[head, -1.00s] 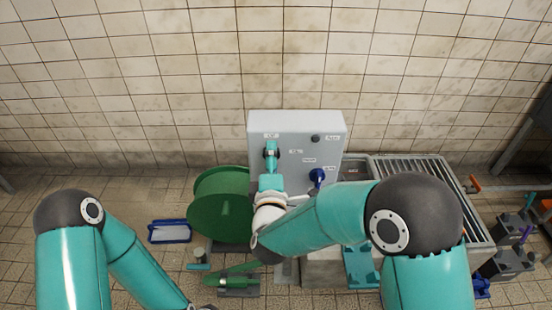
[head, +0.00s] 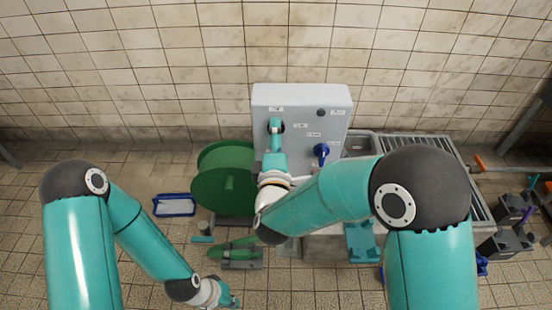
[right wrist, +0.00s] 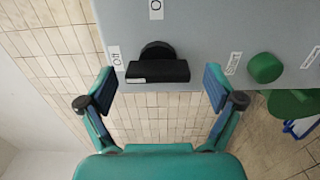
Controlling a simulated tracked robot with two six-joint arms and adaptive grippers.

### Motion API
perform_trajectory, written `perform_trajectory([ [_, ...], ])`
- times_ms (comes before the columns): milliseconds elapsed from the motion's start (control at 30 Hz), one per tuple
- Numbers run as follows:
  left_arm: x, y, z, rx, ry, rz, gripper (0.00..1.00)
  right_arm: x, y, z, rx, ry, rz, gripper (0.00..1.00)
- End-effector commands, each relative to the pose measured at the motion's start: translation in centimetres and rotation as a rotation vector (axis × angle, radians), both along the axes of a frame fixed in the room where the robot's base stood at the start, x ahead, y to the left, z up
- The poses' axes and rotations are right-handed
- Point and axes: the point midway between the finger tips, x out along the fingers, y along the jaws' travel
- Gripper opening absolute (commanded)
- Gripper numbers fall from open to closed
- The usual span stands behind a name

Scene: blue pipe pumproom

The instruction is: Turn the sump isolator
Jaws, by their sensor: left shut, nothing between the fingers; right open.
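A grey control box (head: 303,97) stands against the tiled wall. In the right wrist view, a black rotary switch (right wrist: 157,71) with a bar handle sits on its panel (right wrist: 215,25), with a label reading "Off" beside it. My right gripper (right wrist: 160,82) is open, its fingers on either side of the black bar and apart from it. In the head view the right gripper (head: 275,128) is at the upper left of the box front and covers most of the switch. My left gripper (head: 232,303) is shut and empty, low at the picture's bottom edge.
A green knob (right wrist: 265,67) is on the same panel. A blue handle (head: 321,151) and a small black knob (head: 320,113) sit right of my right gripper. A green reel (head: 222,178) stands left of the box; a grated basin (head: 420,150) is to its right.

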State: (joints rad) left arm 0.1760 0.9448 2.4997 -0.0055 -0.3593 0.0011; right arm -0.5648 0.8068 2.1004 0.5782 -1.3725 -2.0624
Motion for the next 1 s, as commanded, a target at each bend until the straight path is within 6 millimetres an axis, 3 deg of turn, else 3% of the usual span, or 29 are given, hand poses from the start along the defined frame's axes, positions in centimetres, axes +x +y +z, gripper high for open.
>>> perform_trajectory([
  [300, 0.0, 0.0, 0.0, 0.0, 0.0, 0.0, 0.0, -6.3, 0.2, 0.0, -0.003, 0.001, 0.007, 0.92],
  [500, 0.0, 0.0, 0.0, 0.0, 0.0, 0.0, 0.0, -9.3, 0.2, -0.1, -0.002, 0.0, 0.006, 0.92],
  [700, 0.0, 0.0, 0.0, 0.0, 0.0, 0.0, 0.0, -10.3, 0.1, -0.1, -0.002, -0.001, 0.003, 0.92],
  [1000, 0.0, 0.0, -0.1, 0.0, 0.0, 0.0, 0.0, -10.3, 0.0, -0.1, -0.002, -0.001, 0.002, 0.92],
])
